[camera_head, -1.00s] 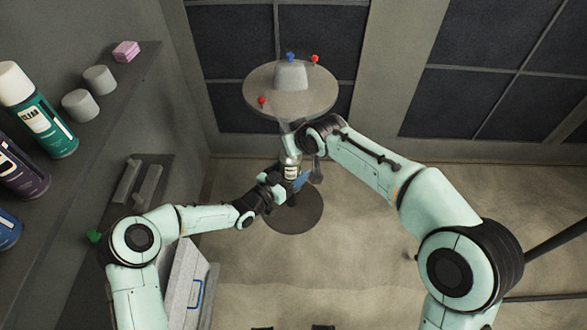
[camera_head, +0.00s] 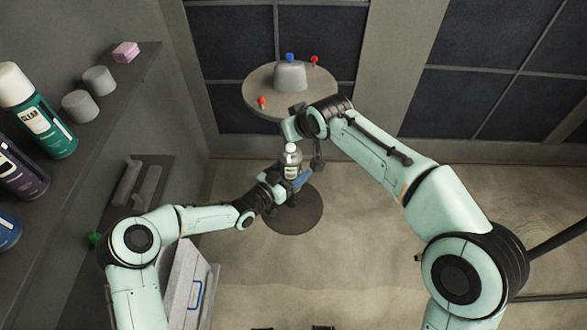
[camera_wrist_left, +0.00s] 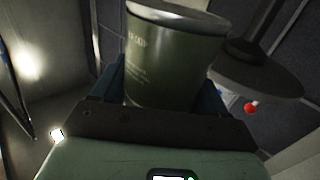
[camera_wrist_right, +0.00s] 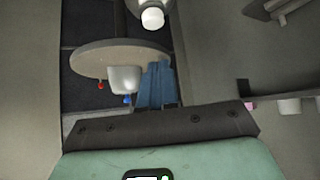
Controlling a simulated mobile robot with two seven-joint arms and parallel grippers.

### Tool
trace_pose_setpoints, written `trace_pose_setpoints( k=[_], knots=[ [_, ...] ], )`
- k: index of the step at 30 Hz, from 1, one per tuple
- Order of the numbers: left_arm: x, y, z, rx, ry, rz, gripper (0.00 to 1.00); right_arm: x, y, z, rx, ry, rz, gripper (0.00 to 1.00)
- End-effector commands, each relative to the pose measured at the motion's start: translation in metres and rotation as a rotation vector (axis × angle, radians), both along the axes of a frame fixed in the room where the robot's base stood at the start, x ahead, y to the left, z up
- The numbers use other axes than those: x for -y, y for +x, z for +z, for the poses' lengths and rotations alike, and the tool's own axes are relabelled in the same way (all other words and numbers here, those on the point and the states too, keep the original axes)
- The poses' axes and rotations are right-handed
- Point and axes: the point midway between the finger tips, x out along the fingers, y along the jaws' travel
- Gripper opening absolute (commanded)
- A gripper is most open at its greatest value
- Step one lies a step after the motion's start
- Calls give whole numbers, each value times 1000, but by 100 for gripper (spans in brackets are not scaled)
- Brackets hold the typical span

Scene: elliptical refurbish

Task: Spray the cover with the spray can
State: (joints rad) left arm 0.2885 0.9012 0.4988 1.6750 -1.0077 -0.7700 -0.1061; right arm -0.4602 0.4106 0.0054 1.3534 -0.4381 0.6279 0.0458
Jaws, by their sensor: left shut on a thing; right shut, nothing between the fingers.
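The spray can (camera_head: 291,163), with a white nozzle, stands roughly upright in my left gripper (camera_head: 289,180), whose blue fingers are shut around it. Its dark green body (camera_wrist_left: 170,60) fills the middle of the left wrist view. The cover seems to be the grey dome-like piece (camera_head: 290,76) on a round disc (camera_head: 262,88) beyond the can; it also shows in the right wrist view (camera_wrist_right: 124,79). My right gripper (camera_wrist_right: 160,66) is shut and empty, apart from the nozzle (camera_wrist_right: 152,18).
A blue pin (camera_head: 290,57) and red pins (camera_head: 314,60) stand on the disc. A dark round base (camera_head: 300,215) is on the floor below. A shelf (camera_head: 110,105) on the left holds several cans, grey caps and a pink block.

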Motion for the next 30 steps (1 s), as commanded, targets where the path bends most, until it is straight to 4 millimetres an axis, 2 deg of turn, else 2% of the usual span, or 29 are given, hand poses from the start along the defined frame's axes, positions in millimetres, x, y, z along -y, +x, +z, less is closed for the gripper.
trace_pose_setpoints(
  k=[9, 13, 24, 30],
  knots=[
    [0, 0, 1, 1, -1, 0, 19, 0, -1, 2, 1, 1, 1, 0],
    [0, 0, 1, 1, -1, 0, 19, 3, -5, 10, 3, 1, 0, 0],
    [0, 0, 1, 1, -1, 0, 19, 26, -50, 63, 3, 3, 1, 0],
    [0, 0, 1, 1, -1, 0, 19, 35, -67, 83, 1, 1, 1, 0]
  ],
)
